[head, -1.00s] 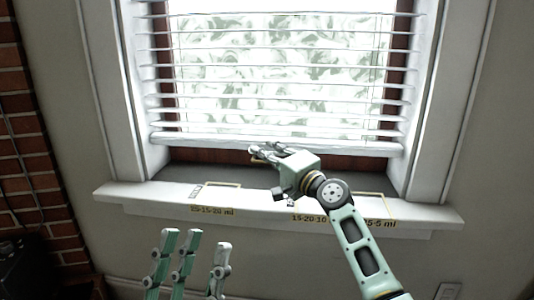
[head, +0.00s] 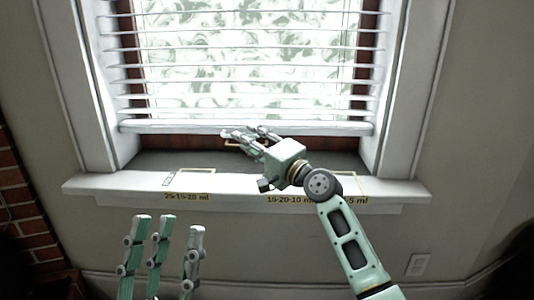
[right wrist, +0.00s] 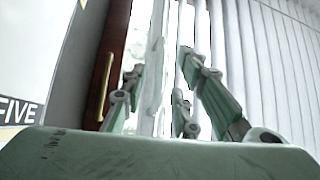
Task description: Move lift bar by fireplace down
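The white bottom bar (head: 320,129) of the blind hangs level across the window, some way above the sill. In the right wrist view it is the upright white strip (right wrist: 154,50). My right gripper (head: 238,136) is at the middle of the bar, with its fingers at the bar's lower edge. In the right wrist view the fingers (right wrist: 165,90) are spread, with the white strip between them; contact is not clear. My left gripper (head: 163,228) is low at the left, away from the window, its fingers apart and empty.
A brass handle (right wrist: 101,85) sits on the brown window frame behind the fingers. The white sill (head: 105,185) has printed labels and brass outlines. A brick wall (head: 25,215) stands at the left. The right wall has a socket (head: 418,265).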

